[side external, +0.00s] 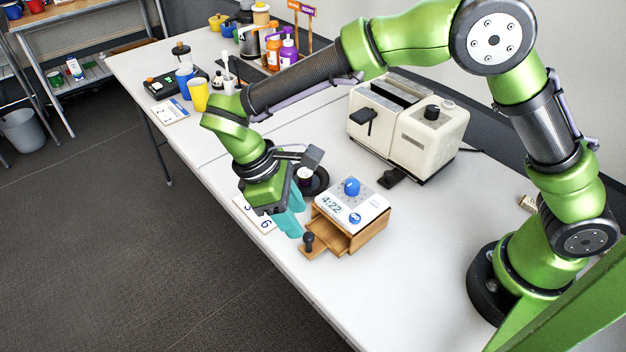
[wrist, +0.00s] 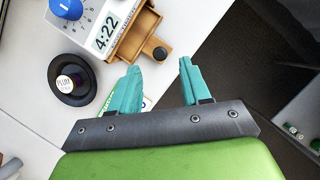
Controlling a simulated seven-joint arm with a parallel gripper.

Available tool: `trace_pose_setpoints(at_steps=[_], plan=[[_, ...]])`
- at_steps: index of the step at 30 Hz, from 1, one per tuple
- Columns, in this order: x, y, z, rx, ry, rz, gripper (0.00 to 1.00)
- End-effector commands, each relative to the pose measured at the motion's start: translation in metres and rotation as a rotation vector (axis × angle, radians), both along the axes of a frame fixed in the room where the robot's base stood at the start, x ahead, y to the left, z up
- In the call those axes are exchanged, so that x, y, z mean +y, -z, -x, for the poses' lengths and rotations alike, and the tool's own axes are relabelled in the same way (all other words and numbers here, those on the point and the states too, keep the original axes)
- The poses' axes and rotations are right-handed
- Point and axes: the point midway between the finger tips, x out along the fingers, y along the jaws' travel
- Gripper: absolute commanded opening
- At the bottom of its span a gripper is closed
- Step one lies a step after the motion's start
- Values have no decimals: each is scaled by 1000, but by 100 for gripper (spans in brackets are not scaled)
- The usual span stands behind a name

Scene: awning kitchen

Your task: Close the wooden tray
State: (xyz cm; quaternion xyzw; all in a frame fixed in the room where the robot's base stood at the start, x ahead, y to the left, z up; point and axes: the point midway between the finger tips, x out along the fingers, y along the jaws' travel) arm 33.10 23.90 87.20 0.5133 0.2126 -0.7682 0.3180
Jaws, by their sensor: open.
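The wooden tray (side external: 324,238) is a small drawer with a dark round knob, pulled out from the wooden base under a white timer box (side external: 352,203) that reads 4:22. In the wrist view, the open tray (wrist: 133,38) and its black knob (wrist: 160,53) show at the top, beyond my fingertips. My gripper (side external: 293,220) has teal fingers and hangs just left of the tray in the side view. In the wrist view, the fingers of my gripper (wrist: 160,75) are spread apart with nothing between them. The knob lies ahead of the gap and looks apart from both fingers.
A dark round dish (wrist: 74,80) holding a small labelled jar sits beside the timer box. A cream toaster (side external: 408,125) stands behind it. A number card (side external: 247,211) lies partly under my gripper. The table's front edge runs close by the tray, with dark floor beyond.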

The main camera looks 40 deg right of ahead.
Motion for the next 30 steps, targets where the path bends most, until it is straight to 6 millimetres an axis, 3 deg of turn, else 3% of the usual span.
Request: trace_pose_setpoints(at_steps=[3, 9, 21, 30], plan=[[-7, 21, 6, 2, 0, 2, 47], [-12, 43, 12, 1, 0, 1, 47], [-14, 48, 14, 0, 0, 0, 46], [-14, 48, 14, 0, 0, 0, 0]])
